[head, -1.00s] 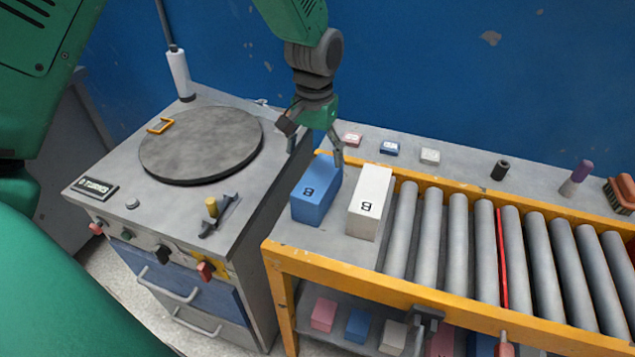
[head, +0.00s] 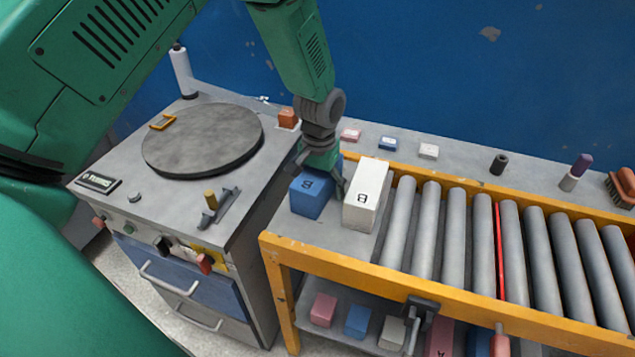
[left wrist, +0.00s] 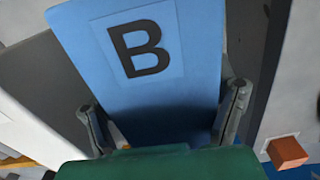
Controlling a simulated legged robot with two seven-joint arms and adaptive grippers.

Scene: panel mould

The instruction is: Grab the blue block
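The blue block (head: 308,195), marked with a black B, stands on the flat left end of the roller table beside a white block (head: 366,195). My left gripper (head: 322,178) is lowered over the blue block from behind, with one finger between the blue and white blocks. In the left wrist view the blue block (left wrist: 150,50) fills the middle. The fingers of my left gripper (left wrist: 163,122) stand apart on either side of it, close to its sides; firm contact is not clear. My right gripper is not in view.
The white block stands close beside the gripper's right finger. Rollers (head: 455,235) with a yellow frame extend right. A turntable (head: 203,138) is on the left cabinet. An orange cube (head: 288,118) sits behind. Small blocks lie on the lower shelf (head: 340,336).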

